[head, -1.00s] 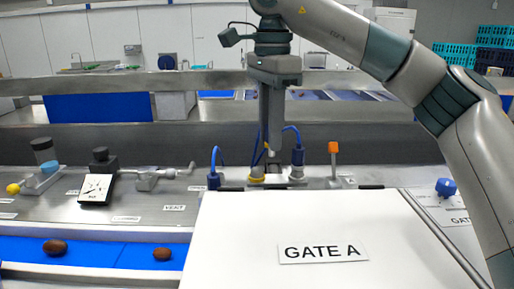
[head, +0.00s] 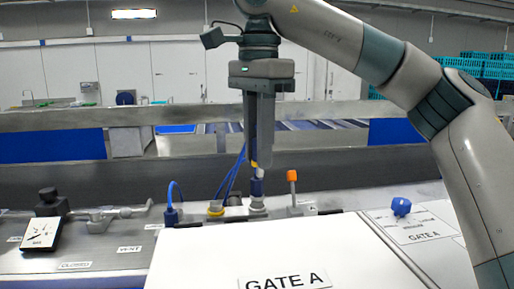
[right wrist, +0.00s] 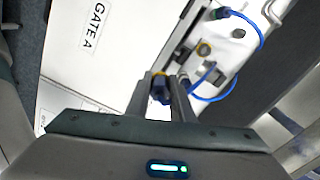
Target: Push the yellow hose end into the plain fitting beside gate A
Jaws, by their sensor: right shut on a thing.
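My right gripper (head: 257,168) points down and is shut on the yellow hose end, a dark blue plug (head: 256,187) with a yellow band near the fingertips. In the right wrist view the plug (right wrist: 160,92) sits between the fingers. The plug stands upright on the plain grey fitting (head: 258,204); how deep it sits I cannot tell. The yellow-collared fitting (head: 215,208) is just left of it and is empty. The white gate A panel (head: 235,245) lies in front. My left gripper is not in view.
Another blue plug with an arched hose (head: 171,214) stands further left. An orange-topped lever (head: 292,176) is close on the right. A blue knob (head: 401,206) is on the right panel. Blue hose (head: 236,168) hangs behind my gripper.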

